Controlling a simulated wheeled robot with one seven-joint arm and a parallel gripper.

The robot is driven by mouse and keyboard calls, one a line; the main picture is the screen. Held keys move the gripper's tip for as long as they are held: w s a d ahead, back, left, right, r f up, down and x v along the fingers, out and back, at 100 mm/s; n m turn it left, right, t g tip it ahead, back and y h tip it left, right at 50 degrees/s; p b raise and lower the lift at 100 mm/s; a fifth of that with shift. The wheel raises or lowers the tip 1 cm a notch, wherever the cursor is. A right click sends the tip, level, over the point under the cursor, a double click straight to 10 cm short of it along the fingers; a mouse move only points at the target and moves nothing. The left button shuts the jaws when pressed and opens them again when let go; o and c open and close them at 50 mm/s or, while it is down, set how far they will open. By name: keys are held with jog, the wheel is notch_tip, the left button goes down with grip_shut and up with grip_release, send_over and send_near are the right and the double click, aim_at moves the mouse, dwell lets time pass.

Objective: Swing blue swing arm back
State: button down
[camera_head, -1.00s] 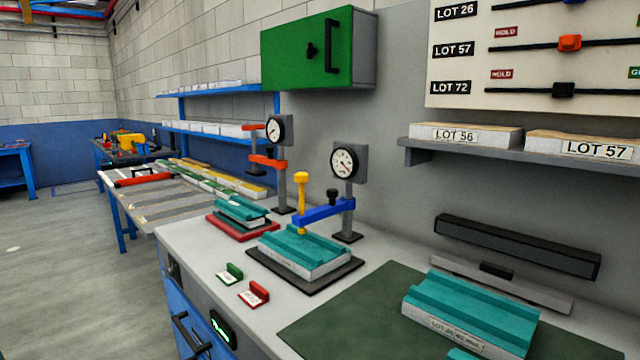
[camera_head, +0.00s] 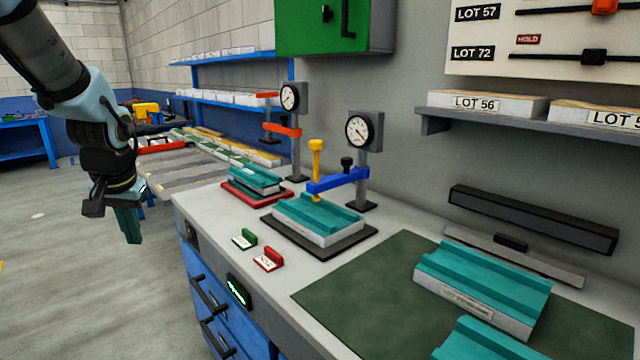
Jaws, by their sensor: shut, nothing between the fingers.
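The blue swing arm (camera_head: 338,180) reaches left from the post of a dial-gauge stand (camera_head: 364,145). It lies over a teal-topped panel (camera_head: 318,216) on a black base plate. A yellow upright handle (camera_head: 316,158) stands at the arm's free end, and its yellow tip is over the panel; I cannot tell whether it touches. A black knob (camera_head: 346,163) sits on the arm. My gripper (camera_head: 131,226) is shut and empty. It points down at the left, over the floor side of the bench, well apart from the blue arm.
Green (camera_head: 245,239) and red (camera_head: 268,259) tags lie on the bench front. Teal panels (camera_head: 484,285) lie on a green mat (camera_head: 345,300) at right. A green cabinet (camera_head: 322,28) hangs above.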

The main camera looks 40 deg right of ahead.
aim_at(320, 183)
jog(key=s+d+r+m+h, duration=0.1)
jog(key=s+d, duration=0.4)
jog(key=d, duration=0.8)
jog(key=s+d+r+m+t+h, duration=0.1)
jog(key=s+d+r+m, duration=0.3)
jog(key=d, duration=0.9)
jog(key=s+d+r+m+h, duration=0.2)
jog(key=s+d+m, duration=0.2)
jog(key=d, duration=1)
jog(key=shift+s+r+t, duration=0.35)
jog(key=shift+s+t, duration=0.05)
jog(key=shift+s, duration=0.55)
jog(key=w+d+f+p, duration=0.1)
jog(key=w+f+p, duration=0.1)
jog(key=w+d+f+p, duration=0.1)
jog(key=w+f+p, duration=0.1)
jog(key=w+f, duration=0.1)
jog(key=w+d+f+p, duration=0.1)
jog(key=w+d+f, duration=0.1)
jog(key=shift+w+f+p, duration=0.2)
jog(key=shift+f+p, duration=0.1)
jog(key=shift+p, duration=0.1)
jog(key=shift+w+d+f, duration=0.1)
jog(key=shift+w+f, duration=0.1)
jog(key=shift+w, duration=0.35)
jog(key=shift+w, duration=0.1)
